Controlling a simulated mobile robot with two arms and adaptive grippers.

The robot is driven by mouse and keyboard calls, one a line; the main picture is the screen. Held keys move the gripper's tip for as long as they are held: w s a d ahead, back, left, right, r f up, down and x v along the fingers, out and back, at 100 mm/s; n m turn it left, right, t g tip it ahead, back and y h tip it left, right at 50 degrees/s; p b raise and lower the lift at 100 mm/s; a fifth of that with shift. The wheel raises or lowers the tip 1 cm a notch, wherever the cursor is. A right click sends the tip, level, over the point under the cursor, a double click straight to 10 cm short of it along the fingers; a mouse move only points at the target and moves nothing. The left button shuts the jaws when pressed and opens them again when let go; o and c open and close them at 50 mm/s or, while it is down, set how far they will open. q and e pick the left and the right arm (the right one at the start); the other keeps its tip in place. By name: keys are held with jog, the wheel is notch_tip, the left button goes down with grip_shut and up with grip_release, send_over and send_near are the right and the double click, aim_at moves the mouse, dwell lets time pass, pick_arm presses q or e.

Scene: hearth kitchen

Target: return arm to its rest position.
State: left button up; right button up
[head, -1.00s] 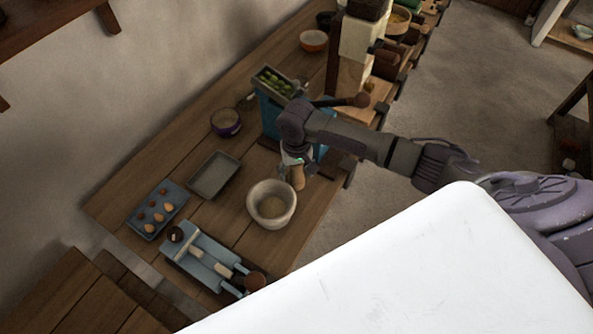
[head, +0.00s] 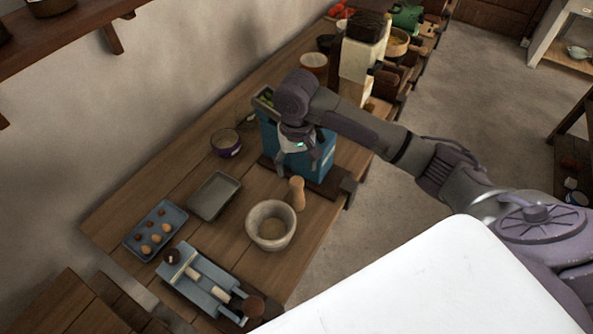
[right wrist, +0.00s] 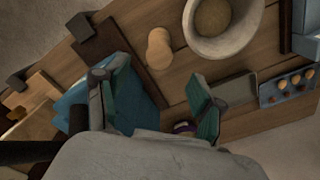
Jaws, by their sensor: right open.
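My right gripper (head: 302,162) hangs open and empty above the table, in front of a blue box-like object (head: 269,132). In the right wrist view its two fingers (right wrist: 160,105) are spread wide with nothing between them. A wooden pestle-like piece (head: 297,193) stands on the table below and apart from the gripper; it also shows in the right wrist view (right wrist: 159,48). A pale stone bowl (head: 251,232) with grainy contents is beside it. My right arm reaches in from the right. My left gripper is not in view.
Taller blocks (head: 360,60) stand behind the arm. Open floor (head: 470,110) lies right of the table.

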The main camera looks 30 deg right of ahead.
dwell(0.4)
jog(key=s+a+f+n, duration=0.1)
jog(key=s+a+f, duration=0.1)
jog(key=s+a, duration=0.1)
jog(key=s+a+f+n+t+y, duration=0.1)
jog(key=s+a+f+n, duration=0.1)
jog(key=s+a, duration=0.1)
jog(key=s+a+f+n+t+y, duration=0.1)
jog(key=s+a+f, duration=0.2)
jog(key=s, duration=0.2)
jog(key=shift+s+a+f+n, duration=0.1)
jog(key=shift+s+a+n, duration=0.15)
jog(key=shift+s+n, duration=0.1)
jog(key=s+d+t+h, duration=0.2)
jog(key=s+d, duration=0.4)
jog(key=s, duration=0.5)
notch_tip(320, 180, down, 26)
jog(key=r+g+b, duration=0.1)
jog(key=g+b, duration=0.1)
jog(key=s+d+f+g+b, duration=0.1)
jog(key=s+d+f, duration=0.2)
jog(key=s+f, duration=1.5)
notch_tip(320, 180, down, 2)
jog(key=shift+f+n, duration=0.1)
jog(key=shift+n, duration=0.25)
